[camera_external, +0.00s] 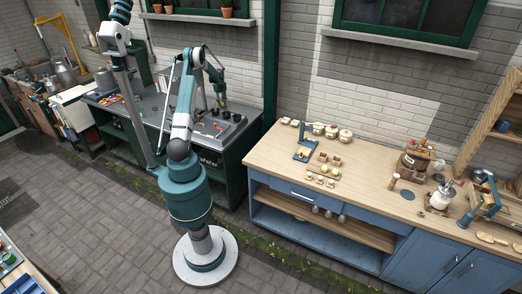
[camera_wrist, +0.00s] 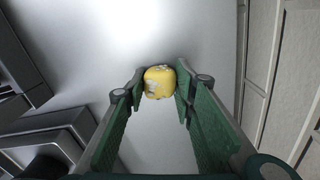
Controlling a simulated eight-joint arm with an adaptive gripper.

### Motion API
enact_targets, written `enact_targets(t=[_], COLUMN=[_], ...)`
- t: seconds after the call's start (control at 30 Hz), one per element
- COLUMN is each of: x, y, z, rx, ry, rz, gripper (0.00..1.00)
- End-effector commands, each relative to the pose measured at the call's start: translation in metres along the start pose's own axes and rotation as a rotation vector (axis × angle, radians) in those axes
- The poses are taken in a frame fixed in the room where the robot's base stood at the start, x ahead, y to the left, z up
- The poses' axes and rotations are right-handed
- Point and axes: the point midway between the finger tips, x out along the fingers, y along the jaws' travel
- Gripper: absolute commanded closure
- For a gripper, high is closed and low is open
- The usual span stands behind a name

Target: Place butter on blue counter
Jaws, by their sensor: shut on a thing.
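My gripper (camera_wrist: 159,88) is shut on a yellow block of butter (camera_wrist: 158,83) with pale patches, held between the fingertips in the wrist view. A smooth grey surface lies behind it; the gap to that surface is hard to judge. In the external view my arm reaches back over the dark green bench (camera_external: 232,157), and the butter is too small or hidden to make out there. The blue counter (camera_external: 350,182), with a wooden top and blue cabinets, stands to the right, well away from my gripper.
Several jars (camera_external: 318,129) line the counter's back left, beside a small blue stand (camera_external: 304,152) and small items. A wooden churn (camera_external: 413,164), a white bottle (camera_external: 441,196) and a blue device (camera_external: 482,200) crowd its right side.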

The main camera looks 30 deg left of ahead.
Motion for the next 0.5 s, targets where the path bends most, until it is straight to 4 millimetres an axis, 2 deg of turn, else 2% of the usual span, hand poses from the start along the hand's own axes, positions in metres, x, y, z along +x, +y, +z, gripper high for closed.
enact_targets(t=[0.17, 0.2, 0.27, 0.5], x=[0.0047, 0.0039, 0.0036, 0.0035], y=[0.0, 0.0, 0.0, 0.0], z=[0.0, 0.0, 0.0, 0.0001], rx=[0.0, 0.0, 0.0, 0.0], ry=[0.0, 0.0, 0.0, 0.0], rz=[0.0, 0.0, 0.0, 0.0], gripper=[0.85, 0.68, 0.6, 0.58])
